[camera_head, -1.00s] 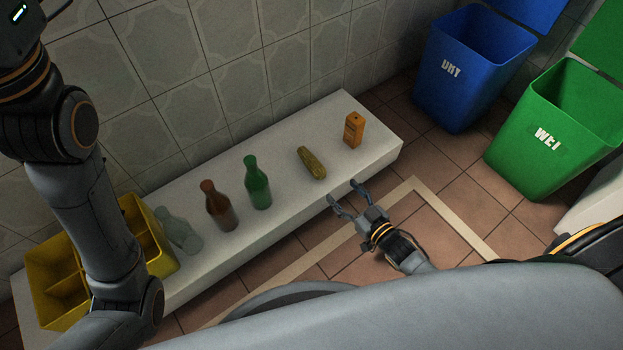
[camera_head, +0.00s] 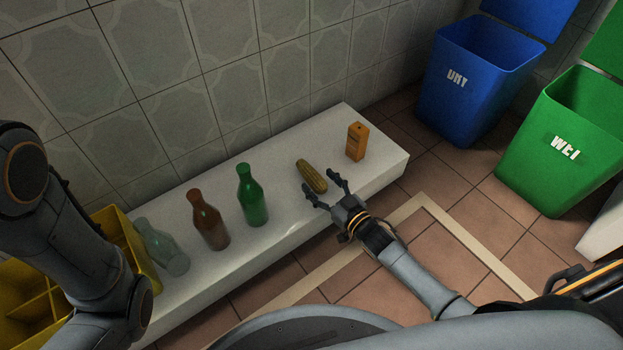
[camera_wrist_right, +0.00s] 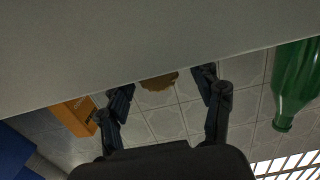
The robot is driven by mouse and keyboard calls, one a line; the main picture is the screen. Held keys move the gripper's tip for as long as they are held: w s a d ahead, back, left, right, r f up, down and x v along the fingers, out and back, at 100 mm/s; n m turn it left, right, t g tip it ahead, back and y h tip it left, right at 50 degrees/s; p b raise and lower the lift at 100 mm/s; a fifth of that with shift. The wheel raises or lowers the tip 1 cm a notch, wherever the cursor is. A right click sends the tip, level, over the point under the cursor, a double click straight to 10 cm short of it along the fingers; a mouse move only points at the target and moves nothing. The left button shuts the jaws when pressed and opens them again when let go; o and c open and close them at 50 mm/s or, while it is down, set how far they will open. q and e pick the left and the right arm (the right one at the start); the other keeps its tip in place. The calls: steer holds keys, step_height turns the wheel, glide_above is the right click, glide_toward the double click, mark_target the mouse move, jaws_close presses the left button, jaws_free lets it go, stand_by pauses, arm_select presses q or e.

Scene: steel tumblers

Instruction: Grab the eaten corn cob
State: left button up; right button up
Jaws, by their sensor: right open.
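The eaten corn cob (camera_head: 311,176) is a yellow-brown, elongated piece lying on the white ledge (camera_head: 275,215) between the green bottle and the orange carton. My right gripper (camera_head: 321,181) is open and empty, with its fingers at the near end of the cob. In the right wrist view the cob (camera_wrist_right: 158,82) shows as a brown end between the two spread fingers (camera_wrist_right: 165,95), partly hidden by the pale ledge. I cannot tell whether the fingers touch it. My left arm comes in from the left, but its gripper is out of view.
An orange carton (camera_head: 357,142) stands right of the cob. A green bottle (camera_head: 251,197), a brown bottle (camera_head: 208,220) and a clear bottle (camera_head: 162,247) stand to the left, beside a yellow divided crate (camera_head: 120,232). A blue bin (camera_head: 470,100) and green bin (camera_head: 545,165) stand at right.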

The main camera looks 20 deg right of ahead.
mark_target(312, 172)
steer(key=b+x, duration=0.3)
steer(key=shift+w+f, duration=0.25)
steer(key=shift+w+a+r, duration=0.1)
steer(key=shift+w+a, duration=0.1)
steer(key=shift+w, duration=0.25)
steer(key=shift+r, duration=0.1)
steer(key=shift+c, duration=0.4)
steer(key=c, duration=1.2)
steer(key=shift+c, duration=0.2)
